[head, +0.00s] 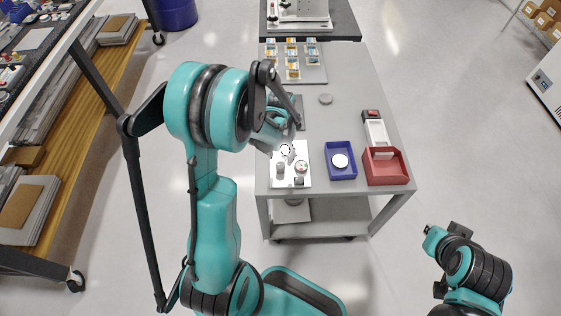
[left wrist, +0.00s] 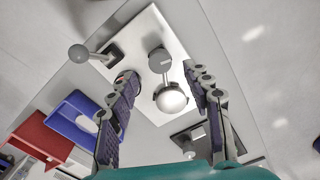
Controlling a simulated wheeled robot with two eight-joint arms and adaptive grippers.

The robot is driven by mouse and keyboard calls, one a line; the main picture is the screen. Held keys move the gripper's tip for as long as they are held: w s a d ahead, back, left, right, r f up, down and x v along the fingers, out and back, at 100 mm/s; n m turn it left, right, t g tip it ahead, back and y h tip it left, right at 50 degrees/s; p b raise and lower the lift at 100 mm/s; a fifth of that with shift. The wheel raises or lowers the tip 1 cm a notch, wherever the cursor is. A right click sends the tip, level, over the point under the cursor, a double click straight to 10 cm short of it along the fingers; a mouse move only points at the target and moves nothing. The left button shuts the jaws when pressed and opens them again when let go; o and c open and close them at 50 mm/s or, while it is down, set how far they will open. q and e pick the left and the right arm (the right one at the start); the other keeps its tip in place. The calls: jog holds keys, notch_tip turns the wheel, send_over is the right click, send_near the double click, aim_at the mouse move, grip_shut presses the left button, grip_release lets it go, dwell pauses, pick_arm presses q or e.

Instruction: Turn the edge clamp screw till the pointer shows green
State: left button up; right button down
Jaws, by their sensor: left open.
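The white fixture plate (head: 307,148) lies at the near left of the table; it also shows in the left wrist view (left wrist: 190,42). On it stand a grey cylindrical knob (left wrist: 158,60), which looks like the clamp screw, and a rounded pale disc (left wrist: 171,99) joined to it by a rod. A small dial (head: 301,166) sits beside them; its pointer colour is too small to read. My left gripper (left wrist: 162,105) is open and empty, above the plate, fingers either side of the disc, not visibly touching it. The left finger partly hides the dial. No right fingers show.
A ball-ended lever (left wrist: 80,53) stands at the plate's corner. A blue tray (head: 341,175) with a white disc and a red tray (head: 398,180) are to its right. A dark pad (left wrist: 205,150) lies beyond the plate. The table's middle (head: 345,120) is mostly clear.

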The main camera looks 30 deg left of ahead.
aim_at(280, 165)
pick_arm(q)
notch_tip(280, 165, down, 5)
jog(key=shift+r+b, duration=0.1)
jog(key=shift+b, duration=0.45)
grip_shut()
jog(key=shift+m, duration=0.4)
jog(key=m+b, duration=0.1)
jog(key=m, duration=0.1)
jog(key=shift+m+b, duration=0.3)
jog(key=shift+m, duration=0.1)
jog(key=m+b, duration=0.1)
jog(key=m, duration=0.3)
jog(key=shift+m, duration=0.3)
